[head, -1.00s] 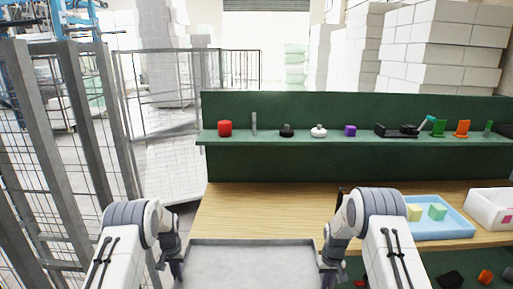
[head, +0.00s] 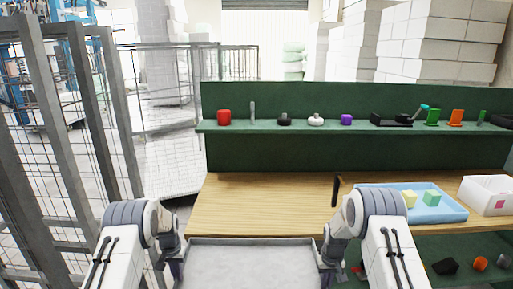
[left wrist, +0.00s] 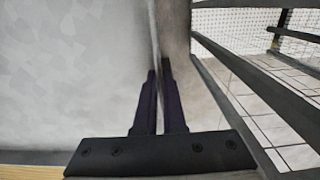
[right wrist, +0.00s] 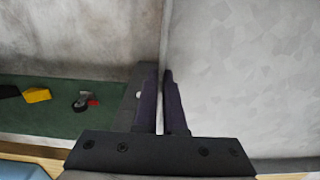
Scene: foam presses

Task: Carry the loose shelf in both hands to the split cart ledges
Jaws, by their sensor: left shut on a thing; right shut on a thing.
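The loose shelf (head: 250,262) is a flat grey panel with a raised rim, held level in front of me at the bottom of the head view. My left gripper (head: 178,268) is shut on its left edge, and my right gripper (head: 328,268) is shut on its right edge. In the left wrist view the fingers (left wrist: 158,85) pinch the rim, with the shelf surface (left wrist: 70,70) to the left. In the right wrist view the fingers (right wrist: 164,85) pinch the opposite rim. The shelf's near edge is cut off. I cannot make out the split cart ledges.
A wooden bench (head: 260,200) with a green back panel stands ahead, beyond the shelf. A blue tray (head: 450,213) and a white bin (head: 487,194) sit on its right. Grey mesh-frame posts (head: 85,130) stand close on my left. Pale floor shows between them and the bench.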

